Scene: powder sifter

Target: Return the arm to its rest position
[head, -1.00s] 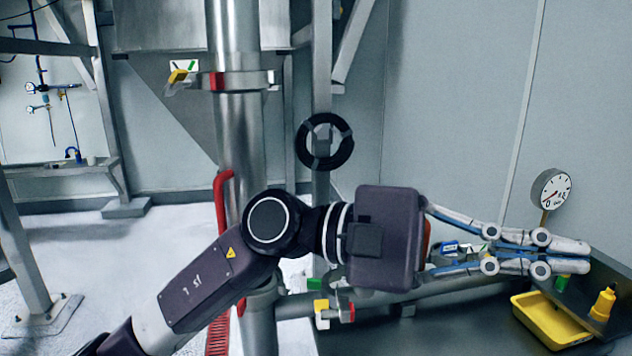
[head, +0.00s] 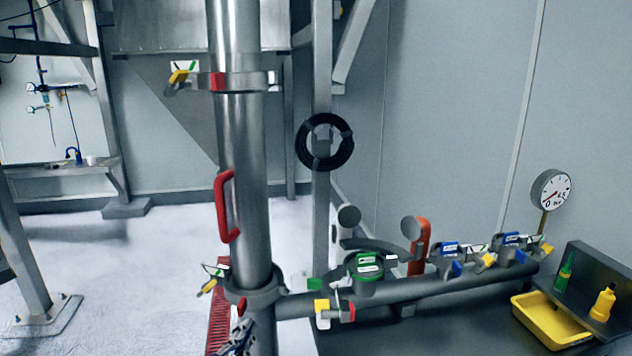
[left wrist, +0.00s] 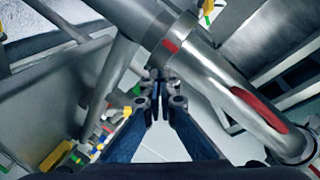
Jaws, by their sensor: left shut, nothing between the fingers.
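My left gripper (head: 243,330) shows only by its fingers at the bottom of the head view, in front of the lower part of the vertical steel pipe (head: 240,150). In the left wrist view its two fingers (left wrist: 161,82) are together at the tips, with nothing between them. The steel pipe (left wrist: 212,75) lies beyond the fingertips in that view. Whether the fingers touch the pipe I cannot tell. The rest of my left arm is out of the head view. My right gripper is not in view.
A horizontal pipe (head: 420,289) with several coloured valves runs right from the vertical pipe. A red handle (head: 222,208) sticks out from the vertical pipe. A yellow tray (head: 548,322), bottles and a gauge (head: 551,190) stand at the right. Floor at the left is clear.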

